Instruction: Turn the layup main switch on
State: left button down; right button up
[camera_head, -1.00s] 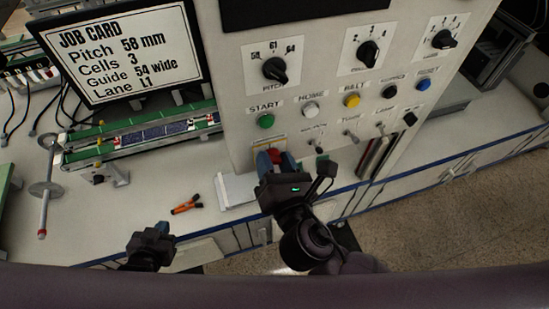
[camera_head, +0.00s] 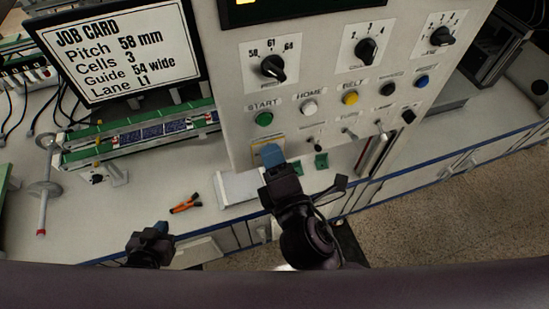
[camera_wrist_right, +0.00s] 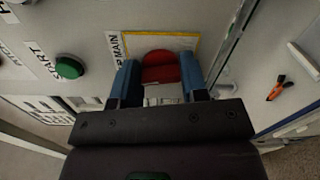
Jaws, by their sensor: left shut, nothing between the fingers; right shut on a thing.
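The main switch is a red knob (camera_wrist_right: 160,67) on a yellow-edged plate marked MAIN in the right wrist view. My right gripper (camera_head: 271,154) is at the lower left of the control panel (camera_head: 235,140), and its blue fingers (camera_wrist_right: 160,82) are shut on the knob from both sides. In the head view the gripper is seen edge-on and hides the knob. The display (camera_head: 246,3) at the top of the panel shows a lit yellow mark. My left gripper (camera_head: 161,228) is shut and empty, low over the bench front, away from the panel.
The green START button (camera_head: 264,119) sits just above the switch, with other buttons, small toggles and rotary dials (camera_head: 272,67) nearby. Orange-handled pliers (camera_head: 185,204) lie on the bench. The job card screen (camera_head: 121,50) stands at the left behind a green-railed conveyor (camera_head: 140,133).

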jog(key=shift+m, duration=1.1)
jog(key=o, duration=0.9)
pick_arm(q)
jog(key=shift+s+r, duration=0.1)
jog(key=shift+r, duration=0.05)
pick_arm(e)
jog(key=shift+s, duration=0.1)
